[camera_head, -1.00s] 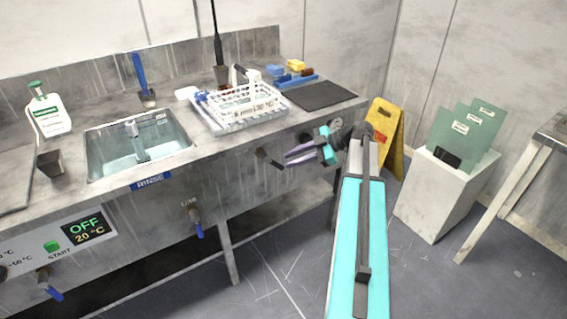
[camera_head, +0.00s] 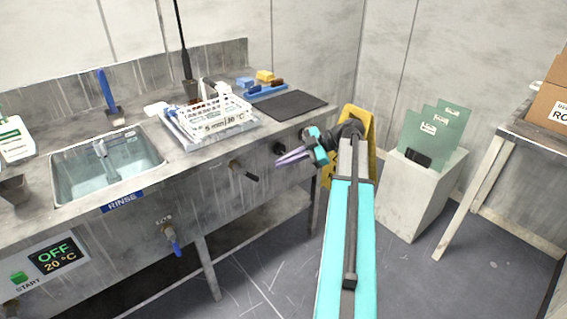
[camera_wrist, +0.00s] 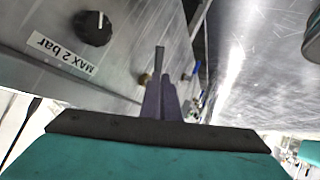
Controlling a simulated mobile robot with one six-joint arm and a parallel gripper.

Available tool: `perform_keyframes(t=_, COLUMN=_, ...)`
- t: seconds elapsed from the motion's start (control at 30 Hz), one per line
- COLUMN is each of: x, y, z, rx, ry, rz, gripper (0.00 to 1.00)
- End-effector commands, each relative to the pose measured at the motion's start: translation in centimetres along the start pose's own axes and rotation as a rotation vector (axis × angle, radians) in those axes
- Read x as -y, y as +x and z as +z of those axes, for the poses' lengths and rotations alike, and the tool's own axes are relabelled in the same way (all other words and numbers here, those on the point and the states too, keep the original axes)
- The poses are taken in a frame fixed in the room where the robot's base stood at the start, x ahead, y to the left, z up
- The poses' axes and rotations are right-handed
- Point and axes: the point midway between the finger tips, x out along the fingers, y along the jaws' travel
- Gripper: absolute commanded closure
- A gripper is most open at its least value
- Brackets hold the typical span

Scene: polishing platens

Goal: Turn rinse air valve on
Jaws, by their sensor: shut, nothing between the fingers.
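A valve with a brass-coloured body and a dark lever (camera_head: 243,170) sticks out of the bench front below the dish rack; I cannot read a label for it. It also shows as a brass fitting (camera_wrist: 145,79) beyond my fingers in the wrist view. A second valve with a blue lever (camera_head: 173,240) hangs lower left, under the sink. My gripper (camera_head: 280,161) is shut and empty, its purple fingers to the right of the dark-lever valve and apart from it. The fingers (camera_wrist: 160,85) point toward the valves in the wrist view.
A black knob (camera_wrist: 92,28) with a "MAX 2 bar" label (camera_wrist: 60,56) is on the bench front close to my gripper. The rinse sink (camera_head: 105,165) is at left. The floor before the bench is clear.

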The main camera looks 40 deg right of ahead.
Motion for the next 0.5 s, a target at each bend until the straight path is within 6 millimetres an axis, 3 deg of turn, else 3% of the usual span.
perform_keyframes(t=0.17, x=1.1, y=2.6, z=0.8, rx=0.017, ry=0.071, rz=-0.031, gripper=1.00)
perform_keyframes(t=0.27, x=2.5, y=5.4, z=1.9, rx=0.042, ry=0.154, rz=-0.065, gripper=1.00)
perform_keyframes(t=0.5, x=8.3, y=14.5, z=5.1, rx=0.162, ry=0.432, rz=-0.175, gripper=1.00)
